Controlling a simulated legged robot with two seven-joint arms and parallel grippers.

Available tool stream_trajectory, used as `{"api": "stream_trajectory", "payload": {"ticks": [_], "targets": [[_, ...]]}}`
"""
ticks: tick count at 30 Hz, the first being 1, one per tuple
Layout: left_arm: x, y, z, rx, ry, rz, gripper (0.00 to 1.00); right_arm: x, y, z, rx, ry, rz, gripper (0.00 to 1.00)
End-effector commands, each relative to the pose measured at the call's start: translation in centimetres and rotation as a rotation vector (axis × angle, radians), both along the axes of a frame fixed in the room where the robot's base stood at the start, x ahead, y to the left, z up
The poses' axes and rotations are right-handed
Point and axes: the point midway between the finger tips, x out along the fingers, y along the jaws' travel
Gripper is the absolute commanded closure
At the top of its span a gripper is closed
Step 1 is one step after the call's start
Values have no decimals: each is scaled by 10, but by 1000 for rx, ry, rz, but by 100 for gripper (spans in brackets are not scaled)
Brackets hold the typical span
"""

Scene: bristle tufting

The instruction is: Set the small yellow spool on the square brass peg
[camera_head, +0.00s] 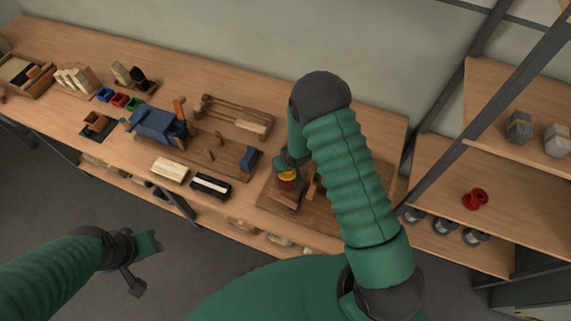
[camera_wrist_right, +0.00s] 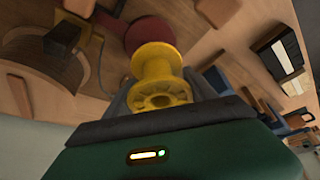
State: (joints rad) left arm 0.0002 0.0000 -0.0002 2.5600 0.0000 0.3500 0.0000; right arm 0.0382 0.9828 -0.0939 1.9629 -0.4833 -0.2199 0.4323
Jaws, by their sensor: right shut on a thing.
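The small yellow spool (camera_wrist_right: 158,78) is between the dark fingers of my right gripper (camera_wrist_right: 162,92), which is shut on it. In the head view the spool (camera_head: 287,176) shows as a small yellow patch beside my right gripper (camera_head: 284,166), over the wooden board at the bench's right end. A dark red round thing (camera_wrist_right: 150,32) lies just beyond the spool in the right wrist view; I cannot tell whether they touch. I cannot make out the square brass peg for certain. My left gripper (camera_head: 143,264) is open and empty, away from the bench at lower left.
The wooden board (camera_head: 266,198) is partly hidden by my right arm. A blue machine (camera_head: 158,122), a cream block (camera_head: 170,169) and a black-and-white block (camera_head: 210,186) stand to its left. A red spool (camera_head: 475,198) sits on the right-hand shelf.

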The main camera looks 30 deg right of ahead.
Motion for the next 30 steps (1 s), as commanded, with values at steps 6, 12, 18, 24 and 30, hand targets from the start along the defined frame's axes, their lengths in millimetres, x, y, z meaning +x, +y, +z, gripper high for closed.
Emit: {"api": "stream_trajectory", "payload": {"ticks": [6,12,18,24,30], "targets": [[0,0,-5,0,0,0,64,0,0,-6,0,0,0,79],[0,0,-16,0,0,0,64,0,0,-19,0,0,-1,79],[0,0,-26,0,0,0,64,0,0,-31,0,0,0,79],[0,0,-27,0,0,0,64,1,0,-32,0,-1,0,79],[0,0,-26,0,0,0,64,1,0,-32,0,-1,0,79]]}}
